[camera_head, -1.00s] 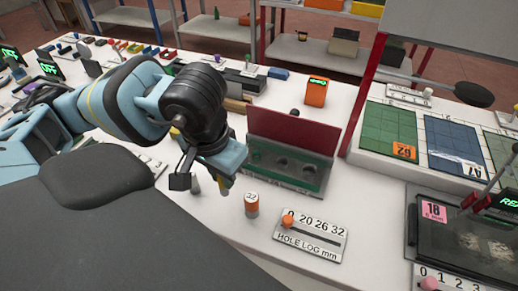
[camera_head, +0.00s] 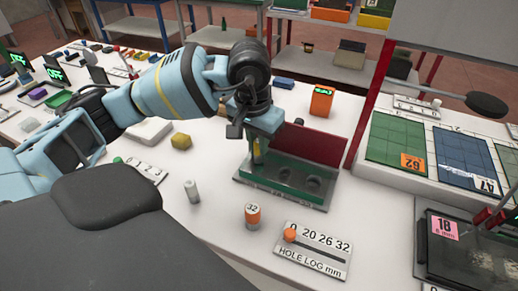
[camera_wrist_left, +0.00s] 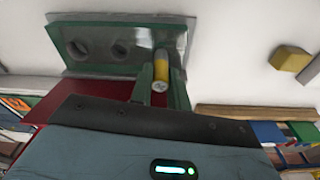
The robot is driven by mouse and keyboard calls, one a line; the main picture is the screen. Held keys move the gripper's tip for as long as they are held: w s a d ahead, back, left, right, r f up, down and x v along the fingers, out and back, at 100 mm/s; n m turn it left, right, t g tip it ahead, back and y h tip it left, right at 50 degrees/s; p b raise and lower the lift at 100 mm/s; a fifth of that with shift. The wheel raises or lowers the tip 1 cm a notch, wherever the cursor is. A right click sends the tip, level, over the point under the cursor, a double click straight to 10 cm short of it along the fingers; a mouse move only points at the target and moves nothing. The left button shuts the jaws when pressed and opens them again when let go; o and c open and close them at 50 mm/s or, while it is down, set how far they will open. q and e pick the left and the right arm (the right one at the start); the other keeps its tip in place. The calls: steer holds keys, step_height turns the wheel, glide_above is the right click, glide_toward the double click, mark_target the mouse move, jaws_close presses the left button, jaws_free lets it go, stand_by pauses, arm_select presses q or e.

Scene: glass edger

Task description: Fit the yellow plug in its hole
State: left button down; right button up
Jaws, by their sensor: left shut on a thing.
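My left gripper (camera_head: 257,150) is shut on the yellow plug (camera_wrist_left: 161,72), a small cylinder with a grey end that shows between the fingers in the left wrist view. In the head view the plug is mostly hidden by the fingers. The gripper points down at the left end of the green hole block (camera_head: 285,174), which has a dark red panel behind it. Two round holes show in the block (camera_wrist_left: 97,38) in the left wrist view. The spot under the plug is hidden, so I cannot tell whether its tip is inside a hole. My right gripper is out of view.
An orange plug marked 32 (camera_head: 252,217) and a grey plug (camera_head: 191,192) stand in front of the block. The hole log plate (camera_head: 313,252) lies nearer right. A yellow block (camera_head: 181,141) lies left. An orange display box (camera_head: 321,101) stands behind.

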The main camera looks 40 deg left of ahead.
arm_select(q)
steer(key=shift+w, duration=0.1)
steer(key=shift+w+a, duration=0.1)
steer(key=shift+w, duration=0.25)
step_height(320, 180, down, 3)
steer(key=shift+f, duration=0.3)
steer(key=shift+f, duration=0.1)
steer(key=shift+f, duration=0.15)
steer(key=c, duration=1.3)
jaws_free()
steer(key=shift+c, duration=0.2)
steer(key=shift+r, duration=0.2)
